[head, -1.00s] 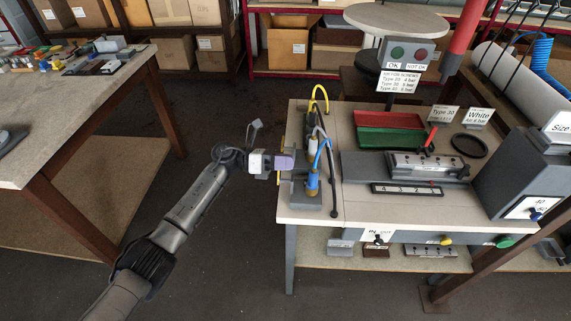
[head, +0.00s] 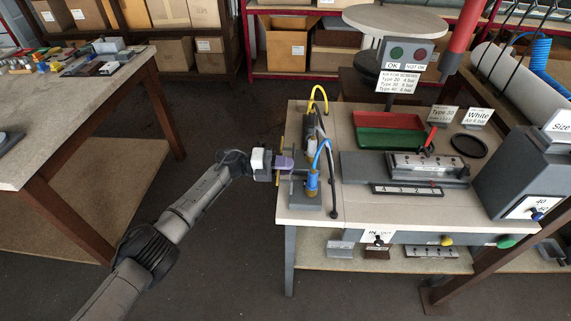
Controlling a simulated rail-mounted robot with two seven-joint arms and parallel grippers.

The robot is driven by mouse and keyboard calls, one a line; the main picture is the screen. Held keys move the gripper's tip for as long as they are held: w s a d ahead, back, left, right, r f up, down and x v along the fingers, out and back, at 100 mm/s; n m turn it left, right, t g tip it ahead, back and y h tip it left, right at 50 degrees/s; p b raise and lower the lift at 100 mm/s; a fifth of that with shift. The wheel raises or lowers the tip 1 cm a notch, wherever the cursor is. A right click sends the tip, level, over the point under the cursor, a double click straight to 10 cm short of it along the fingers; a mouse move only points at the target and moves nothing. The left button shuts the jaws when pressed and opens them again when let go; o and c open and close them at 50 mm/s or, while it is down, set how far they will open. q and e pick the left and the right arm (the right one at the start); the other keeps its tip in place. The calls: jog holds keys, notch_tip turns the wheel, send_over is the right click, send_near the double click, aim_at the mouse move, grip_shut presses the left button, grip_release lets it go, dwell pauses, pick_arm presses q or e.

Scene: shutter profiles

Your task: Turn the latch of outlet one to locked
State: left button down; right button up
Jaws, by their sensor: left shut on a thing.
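The outlet block (head: 300,187) stands at the left end of the bench. A yellow hose (head: 313,100) and a blue hose (head: 319,157) rise from fittings on it. My left gripper (head: 287,163), with purple fingers, reaches in from the left to the block's left side. It is shut on a small part there that looks like the latch, mostly hidden by the fingers. A thin yellowish upright strip (head: 281,151) shows beside the fingers. I cannot read the outlet numbers or the latch's setting. My right gripper is not in view.
On the bench (head: 360,212) are a red tray (head: 388,119), a green tray (head: 390,138), a grey fixture (head: 430,165) and a black ring (head: 469,146). An OK/NOT OK box (head: 408,53) stands behind. Another table (head: 80,120) is at left, with open floor between.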

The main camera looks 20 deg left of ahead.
pick_arm(q)
jog(key=shift+f+n, duration=0.3)
jog(key=shift+n, duration=0.4)
jog(key=c, duration=1.1)
grip_release()
jog(key=shift+a, duration=0.35)
jog(key=shift+p+v, duration=0.45)
jog(key=shift+v, duration=6.15)
